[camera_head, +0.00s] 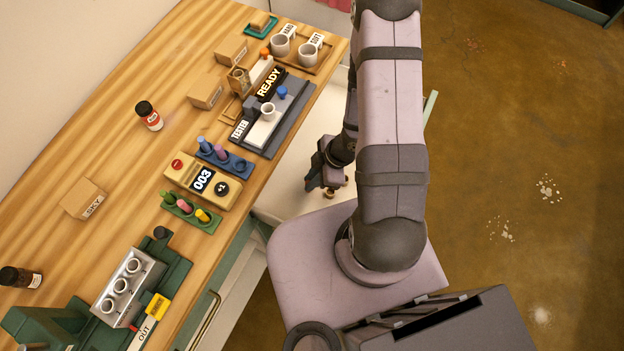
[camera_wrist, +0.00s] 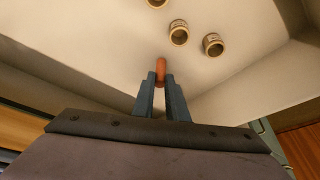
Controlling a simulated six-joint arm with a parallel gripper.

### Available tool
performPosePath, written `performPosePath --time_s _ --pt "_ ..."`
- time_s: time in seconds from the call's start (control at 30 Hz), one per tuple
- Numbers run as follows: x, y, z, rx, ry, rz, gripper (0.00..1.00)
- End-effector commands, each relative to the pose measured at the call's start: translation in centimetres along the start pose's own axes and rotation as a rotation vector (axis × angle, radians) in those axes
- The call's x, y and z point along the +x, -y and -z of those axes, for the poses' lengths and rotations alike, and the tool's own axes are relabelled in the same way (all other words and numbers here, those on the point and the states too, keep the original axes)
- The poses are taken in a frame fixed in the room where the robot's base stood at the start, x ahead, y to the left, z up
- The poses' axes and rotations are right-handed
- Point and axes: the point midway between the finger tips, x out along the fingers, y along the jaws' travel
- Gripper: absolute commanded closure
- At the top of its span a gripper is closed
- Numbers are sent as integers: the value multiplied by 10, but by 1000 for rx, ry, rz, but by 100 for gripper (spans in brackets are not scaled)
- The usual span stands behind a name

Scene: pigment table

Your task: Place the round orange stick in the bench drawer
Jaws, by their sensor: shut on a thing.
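The round orange stick (camera_wrist: 160,66) is pinched between the fingertips of my gripper (camera_wrist: 160,84) in the wrist view. Its end shows above the fingertips, over the pale floor of the open bench drawer (camera_wrist: 110,50). I cannot tell whether the stick touches the floor. In the head view my gripper (camera_head: 318,180) is over or inside the open drawer (camera_head: 285,203), right of the bench edge. The stick cannot be made out there, and my arm hides part of the drawer.
Small tan ring-shaped pots (camera_wrist: 178,33) lie in the drawer ahead of the gripper, another (camera_wrist: 213,44) to the right. The bench top (camera_head: 120,110) holds a green rack (camera_head: 205,222) with coloured sticks, a blue rack (camera_head: 225,160), a 003 box (camera_head: 182,176) and a tester (camera_head: 262,130).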

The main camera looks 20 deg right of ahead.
Motion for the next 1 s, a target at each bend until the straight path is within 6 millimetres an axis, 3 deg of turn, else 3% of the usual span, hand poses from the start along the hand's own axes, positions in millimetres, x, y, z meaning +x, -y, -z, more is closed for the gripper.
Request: performPosePath --time_s 0.43,0.47,0.53,1.0 --pt "6 0 -2 0 0 -1 100" --pt "5 0 -2 0 0 -1 83" --pt "5 0 -2 0 0 -1 69" --pt "-4 -1 0 -1 0 -2 69"
